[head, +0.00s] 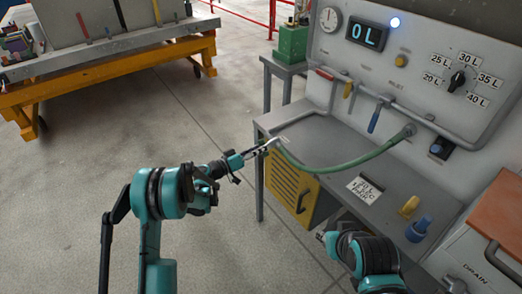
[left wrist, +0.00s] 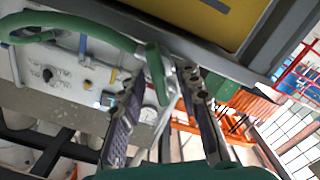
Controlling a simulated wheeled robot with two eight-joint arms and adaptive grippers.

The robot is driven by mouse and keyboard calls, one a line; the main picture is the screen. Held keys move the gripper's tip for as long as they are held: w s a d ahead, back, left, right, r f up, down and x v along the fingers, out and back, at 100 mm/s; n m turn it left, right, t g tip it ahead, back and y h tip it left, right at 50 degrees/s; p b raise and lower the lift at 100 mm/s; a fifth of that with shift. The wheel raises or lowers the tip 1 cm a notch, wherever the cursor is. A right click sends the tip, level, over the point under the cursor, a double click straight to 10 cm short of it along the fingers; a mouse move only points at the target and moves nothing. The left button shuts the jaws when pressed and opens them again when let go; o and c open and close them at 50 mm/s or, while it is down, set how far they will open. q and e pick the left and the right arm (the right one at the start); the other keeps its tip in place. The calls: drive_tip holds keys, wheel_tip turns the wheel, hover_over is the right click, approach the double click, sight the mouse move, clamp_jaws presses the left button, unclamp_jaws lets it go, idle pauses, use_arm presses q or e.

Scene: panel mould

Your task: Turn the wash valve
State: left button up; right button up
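The wall pipe carries a red lever (head: 325,74), a yellow lever (head: 348,90) and a blue lever (head: 374,119). Their labels are too small for me to read, so I cannot tell for sure which is the wash valve. A green hose (head: 345,166) runs from a wall fitting near the blue lever to the bench's left end. It also shows in the left wrist view (left wrist: 75,25). My left gripper (head: 268,148) is at the hose's metal end, its fingers apart on either side of it. My right arm is at the lower right; its fingers are not clear.
The grey bench (head: 330,140) has a yellow louvred cabinet (head: 290,186) below. A label plate (head: 366,188), a yellow part (head: 409,206) and a blue part (head: 418,230) are on it. The panel has a dial (head: 458,81) and a display (head: 367,35) reading 0 L.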

use_arm(q)
clamp_jaws()
idle(0.4)
drive_tip(key=n, duration=0.4)
drive_tip(key=shift+w+n, duration=0.1)
drive_tip(key=shift+n, duration=0.3)
drive_tip(key=n, duration=0.5)
drive_tip(key=shift+f, duration=0.15)
idle(0.3)
